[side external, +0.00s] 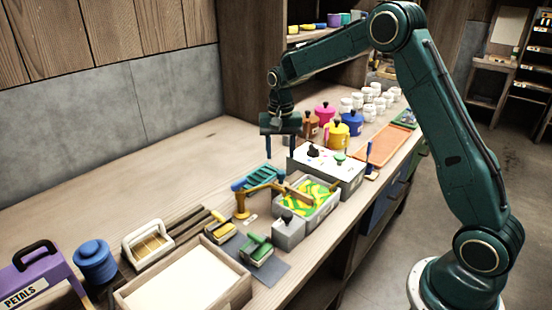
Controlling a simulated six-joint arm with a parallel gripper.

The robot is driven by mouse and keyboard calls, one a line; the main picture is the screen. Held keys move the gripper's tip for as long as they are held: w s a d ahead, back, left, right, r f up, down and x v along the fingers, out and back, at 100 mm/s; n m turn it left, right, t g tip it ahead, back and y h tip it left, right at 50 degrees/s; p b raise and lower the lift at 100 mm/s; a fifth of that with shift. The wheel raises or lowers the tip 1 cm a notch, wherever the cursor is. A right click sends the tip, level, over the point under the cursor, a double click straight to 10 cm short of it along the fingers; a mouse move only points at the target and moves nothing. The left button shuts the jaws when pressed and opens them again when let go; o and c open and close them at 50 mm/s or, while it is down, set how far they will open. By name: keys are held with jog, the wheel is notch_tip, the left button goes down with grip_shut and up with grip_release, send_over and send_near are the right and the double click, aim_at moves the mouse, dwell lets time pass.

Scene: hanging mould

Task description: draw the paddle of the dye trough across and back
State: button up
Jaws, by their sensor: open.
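The dye trough (333,213) is a pale grey box on the bench, holding swirled yellow and green dye. A brown bar (299,194), which looks like the paddle, lies over the trough's left part; its exact shape is too small to tell. My gripper (280,156) hangs above the bench, behind the trough and up to its left in the picture. Its two fingers point down, apart, with nothing seen between them. It is clear of the paddle.
An orange jointed fixture (242,203) with blue parts stands left of the trough. A grey lidded box (288,233) is in front. A white-topped box (330,160) and coloured pots (352,121) stand behind. The bench at left back (150,160) is clear.

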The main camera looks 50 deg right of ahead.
aim_at(281, 172)
notch_tip(281, 172, up, 7)
jog(key=shift+r, duration=0.15)
dwell(0.4)
jog(key=shift+d, duration=0.25)
jog(key=shift+f, duration=0.2)
notch_tip(281, 172, down, 14)
jog(key=shift+r, duration=0.2)
dwell(0.4)
grip_shut()
